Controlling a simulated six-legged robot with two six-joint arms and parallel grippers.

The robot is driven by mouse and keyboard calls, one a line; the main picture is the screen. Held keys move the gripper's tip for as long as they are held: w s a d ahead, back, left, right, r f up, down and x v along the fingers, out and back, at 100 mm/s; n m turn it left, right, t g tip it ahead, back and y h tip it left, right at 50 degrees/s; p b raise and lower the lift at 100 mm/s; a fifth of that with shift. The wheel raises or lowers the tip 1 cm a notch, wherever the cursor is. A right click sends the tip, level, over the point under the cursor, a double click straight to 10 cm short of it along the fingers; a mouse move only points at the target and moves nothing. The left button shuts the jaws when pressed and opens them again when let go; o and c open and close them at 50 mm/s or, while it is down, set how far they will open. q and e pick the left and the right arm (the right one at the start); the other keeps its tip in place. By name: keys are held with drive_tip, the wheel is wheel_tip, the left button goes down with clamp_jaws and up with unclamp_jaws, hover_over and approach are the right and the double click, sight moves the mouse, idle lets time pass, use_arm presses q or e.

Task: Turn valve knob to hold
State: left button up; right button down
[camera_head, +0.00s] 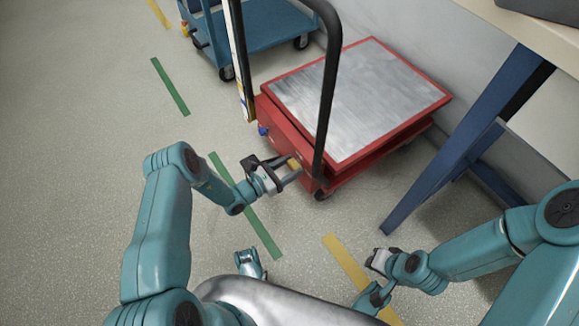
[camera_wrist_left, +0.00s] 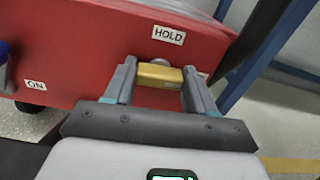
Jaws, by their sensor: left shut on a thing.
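The valve knob (camera_wrist_left: 160,75) is a yellow block on the red front face of a lift cart (camera_head: 285,125). In the left wrist view it lies crosswise, just below the HOLD label (camera_wrist_left: 168,35). My left gripper (camera_wrist_left: 158,84) is shut on the knob, with one finger at each end of it. In the head view my left gripper (camera_head: 292,172) reaches the cart's front, and a little yellow of the knob (camera_head: 294,164) shows there. An ON label (camera_wrist_left: 35,85) is at the lower left of the face. My right gripper (camera_head: 378,260) is away from the cart; its jaws are too small to judge.
The cart has a metal top (camera_head: 355,95) and a black push handle (camera_head: 328,90) rising beside my left gripper. A blue knob (camera_head: 262,130) sits left on its face. A blue table leg (camera_head: 455,150) stands right. A blue cart (camera_head: 262,28) is behind. Floor at left is clear.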

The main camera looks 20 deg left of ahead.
use_arm(q)
drive_tip(key=shift+a+f+n+b, duration=0.15)
drive_tip(key=shift+n+b, duration=0.15)
drive_tip(key=shift+n, duration=4)
drive_tip(key=shift+f+n+b, duration=0.1)
drive_tip(key=shift+n+b, duration=0.2)
drive_tip(key=shift+n, duration=4)
use_arm(e)
drive_tip(key=shift+w+d+f, duration=0.1)
drive_tip(key=shift+w+f, duration=0.4)
drive_tip(key=shift+f, duration=0.15)
use_arm(q)
drive_tip(key=o, duration=1)
drive_tip(key=shift+o, duration=0.2)
drive_tip(key=shift+w, duration=0.1)
